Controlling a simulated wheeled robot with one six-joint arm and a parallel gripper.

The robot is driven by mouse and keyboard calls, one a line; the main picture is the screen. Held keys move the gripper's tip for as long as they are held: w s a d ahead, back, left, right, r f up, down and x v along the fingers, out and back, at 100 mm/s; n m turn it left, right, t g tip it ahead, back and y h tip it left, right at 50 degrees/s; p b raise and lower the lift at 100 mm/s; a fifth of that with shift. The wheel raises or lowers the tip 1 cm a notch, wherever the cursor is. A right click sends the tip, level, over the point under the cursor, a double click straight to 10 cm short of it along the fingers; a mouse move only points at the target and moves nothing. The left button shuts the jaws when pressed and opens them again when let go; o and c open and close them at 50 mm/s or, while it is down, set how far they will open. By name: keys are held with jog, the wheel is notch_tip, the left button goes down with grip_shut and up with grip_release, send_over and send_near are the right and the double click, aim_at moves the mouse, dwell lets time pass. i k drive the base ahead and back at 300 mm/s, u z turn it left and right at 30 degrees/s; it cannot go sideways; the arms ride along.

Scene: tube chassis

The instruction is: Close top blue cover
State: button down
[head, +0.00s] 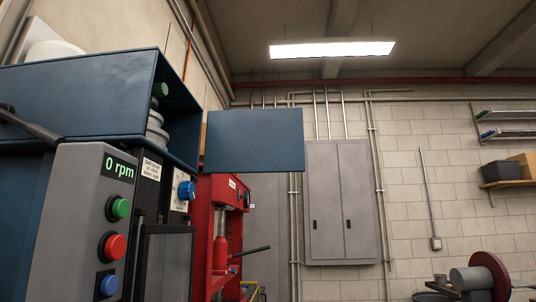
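The top blue cover (254,141) is a flat dark-blue panel. It stands open, swung out to the right of the machine's blue top housing (80,92). The housing's open side shows stepped grey pulleys (156,130) and a small green part (160,89) inside. The hinge of the cover cannot be made out. My gripper is not in view.
Below the housing is a grey control box (80,225) with a "0 rpm" display and green, red and blue buttons. A dark lever (30,126) sticks out at the left. A red press (222,235) stands behind the cover. Grey wall cabinets (341,200) are farther back.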

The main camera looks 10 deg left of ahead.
aim_at(266, 140)
jog(key=i, duration=3.05)
jog(key=u, duration=4.55)
jog(key=k, duration=0.85)
jog(key=z, duration=0.2)
